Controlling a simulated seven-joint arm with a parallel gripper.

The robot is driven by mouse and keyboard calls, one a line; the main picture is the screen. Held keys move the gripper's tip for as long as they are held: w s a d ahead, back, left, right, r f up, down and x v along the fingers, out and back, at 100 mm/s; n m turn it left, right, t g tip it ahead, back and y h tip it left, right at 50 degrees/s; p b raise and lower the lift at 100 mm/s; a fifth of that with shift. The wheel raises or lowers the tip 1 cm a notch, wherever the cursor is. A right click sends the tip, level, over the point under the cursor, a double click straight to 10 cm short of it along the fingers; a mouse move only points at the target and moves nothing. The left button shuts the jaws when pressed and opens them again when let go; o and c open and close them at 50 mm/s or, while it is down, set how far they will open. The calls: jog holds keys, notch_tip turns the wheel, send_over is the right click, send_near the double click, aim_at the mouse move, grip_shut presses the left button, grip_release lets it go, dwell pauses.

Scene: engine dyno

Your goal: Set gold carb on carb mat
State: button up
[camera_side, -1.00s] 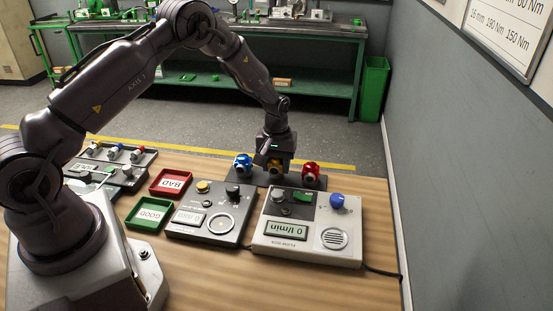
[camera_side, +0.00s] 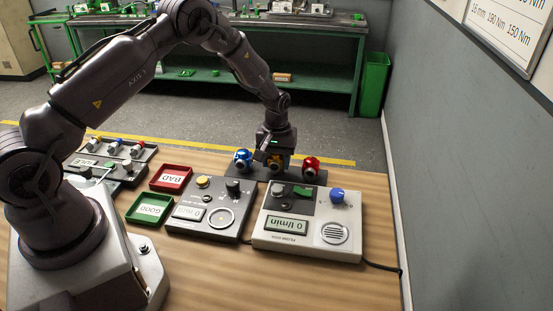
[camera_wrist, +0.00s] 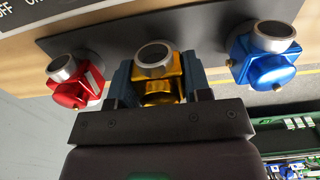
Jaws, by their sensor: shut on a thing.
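The gold carb (camera_wrist: 160,90) is between the fingers of my gripper (camera_wrist: 158,82) in the wrist view, with its silver ring facing the camera. My gripper (camera_side: 277,156) is shut on it. In the side view the gold carb (camera_side: 277,162) is mostly hidden by the gripper. It is at the dark carb mat (camera_side: 262,176), between the blue carb (camera_side: 243,160) and the red carb (camera_side: 311,166). I cannot tell whether its underside touches the mat. The mat also shows in the wrist view (camera_wrist: 205,30).
The flow box (camera_side: 335,248) and a dark gauge unit (camera_side: 185,228) stand in front of the mat. A red BAD tray (camera_side: 184,189) and green GOOD tray (camera_side: 165,218) lie to the left. A rack (camera_side: 145,157) with small parts is farther left. The blue and red carbs stand close on either side.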

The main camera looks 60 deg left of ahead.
jog(key=shift+f, duration=0.35)
dwell(0.9)
jog(key=o, duration=1.1)
jog(key=shift+r, duration=3.5)
